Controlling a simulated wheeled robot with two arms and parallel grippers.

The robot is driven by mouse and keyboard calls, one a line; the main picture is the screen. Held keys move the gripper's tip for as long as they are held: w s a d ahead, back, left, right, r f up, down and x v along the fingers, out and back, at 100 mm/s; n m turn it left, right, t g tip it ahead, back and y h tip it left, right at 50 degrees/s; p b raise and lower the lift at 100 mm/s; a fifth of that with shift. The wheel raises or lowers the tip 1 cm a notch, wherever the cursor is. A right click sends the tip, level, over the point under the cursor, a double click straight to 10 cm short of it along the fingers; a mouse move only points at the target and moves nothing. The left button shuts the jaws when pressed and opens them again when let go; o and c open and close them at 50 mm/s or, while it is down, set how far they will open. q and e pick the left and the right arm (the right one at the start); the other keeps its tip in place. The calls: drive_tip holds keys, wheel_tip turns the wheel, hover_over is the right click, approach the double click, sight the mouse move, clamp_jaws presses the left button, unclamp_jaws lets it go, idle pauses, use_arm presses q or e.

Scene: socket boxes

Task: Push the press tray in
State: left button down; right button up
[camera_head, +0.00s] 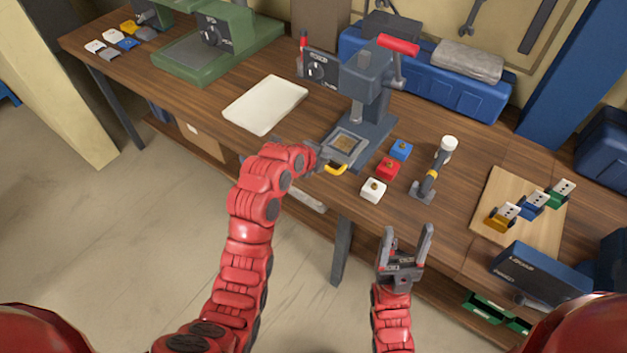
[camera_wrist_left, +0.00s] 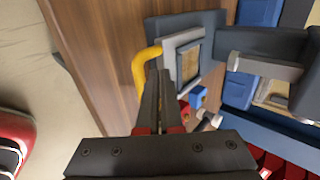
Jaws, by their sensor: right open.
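The press tray (camera_head: 349,144) is a grey square frame with a tan inside, at the foot of the grey press (camera_head: 366,88). Its yellow handle (camera_head: 338,169) faces the bench's front edge. In the left wrist view, the tray (camera_wrist_left: 168,56) and the yellow handle (camera_wrist_left: 139,68) lie just beyond my fingers. My left gripper (camera_head: 319,157) is at the handle's left side; its fingers (camera_wrist_left: 160,75) are together, with the handle beside the tips. Whether they touch is unclear. My right gripper (camera_head: 408,240) is open and empty, in front of the bench.
Red (camera_head: 388,168), blue (camera_head: 401,149) and white (camera_head: 373,190) blocks stand right of the tray, near a grey stand with a white top (camera_head: 449,144). A white pad (camera_head: 265,104) lies left of the press. A wooden board (camera_head: 510,225) holds several coloured pieces.

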sight(340, 145)
use_arm(q)
drive_tip(key=w+d+b, duration=0.1)
drive_tip(key=w, duration=0.1)
drive_tip(key=w+d+b, duration=0.2)
drive_tip(key=shift+w+f, duration=0.1)
drive_tip(key=shift+d+r, duration=0.1)
drive_tip(key=shift+r, duration=0.2)
drive_tip(key=shift+w, duration=0.1)
